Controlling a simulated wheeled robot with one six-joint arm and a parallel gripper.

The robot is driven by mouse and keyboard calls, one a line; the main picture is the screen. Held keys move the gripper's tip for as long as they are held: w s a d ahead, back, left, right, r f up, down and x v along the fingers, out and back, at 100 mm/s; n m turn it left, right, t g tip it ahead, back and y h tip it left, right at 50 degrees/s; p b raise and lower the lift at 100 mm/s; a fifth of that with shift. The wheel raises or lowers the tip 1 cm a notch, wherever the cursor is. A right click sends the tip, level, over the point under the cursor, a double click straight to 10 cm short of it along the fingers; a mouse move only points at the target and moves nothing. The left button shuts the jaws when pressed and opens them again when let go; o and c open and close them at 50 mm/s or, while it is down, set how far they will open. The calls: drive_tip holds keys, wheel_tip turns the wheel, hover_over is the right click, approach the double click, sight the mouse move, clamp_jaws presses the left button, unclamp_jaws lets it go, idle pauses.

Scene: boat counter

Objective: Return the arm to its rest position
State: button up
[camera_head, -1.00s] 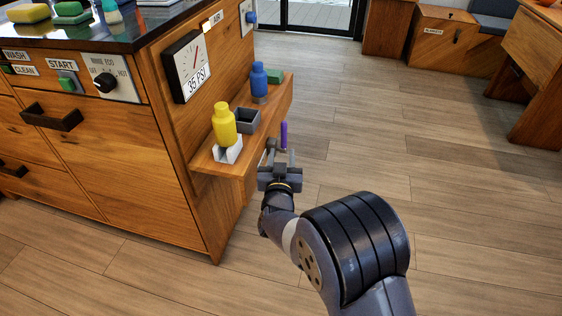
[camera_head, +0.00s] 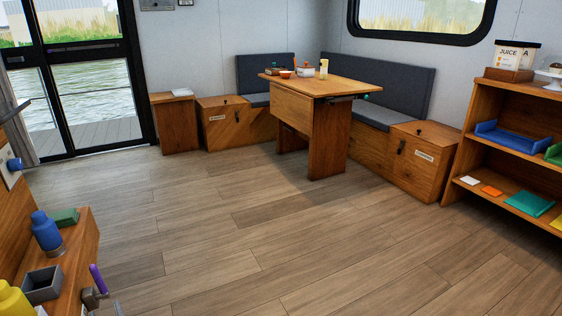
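A small part of grey metal (camera_head: 93,298) shows at the bottom left, beside the shelf's end. It may be a fingertip of my gripper or a fitting on the shelf; I cannot tell which. The rest of my arm and gripper lies below the picture edge. A purple upright handle (camera_head: 97,278) stands right beside the grey metal. Whether anything is held is hidden.
The wooden side shelf (camera_head: 83,246) at left carries a blue bottle (camera_head: 46,232), a green block (camera_head: 65,217), a grey open box (camera_head: 42,285) and a yellow bottle (camera_head: 12,300). The floor (camera_head: 230,230) is clear. A table (camera_head: 330,88) and shelf unit (camera_head: 480,105) stand beyond.

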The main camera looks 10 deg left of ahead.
sight(97, 280)
drive_tip(key=shift+b+x, duration=1.45)
drive_tip(key=shift+x, duration=4)
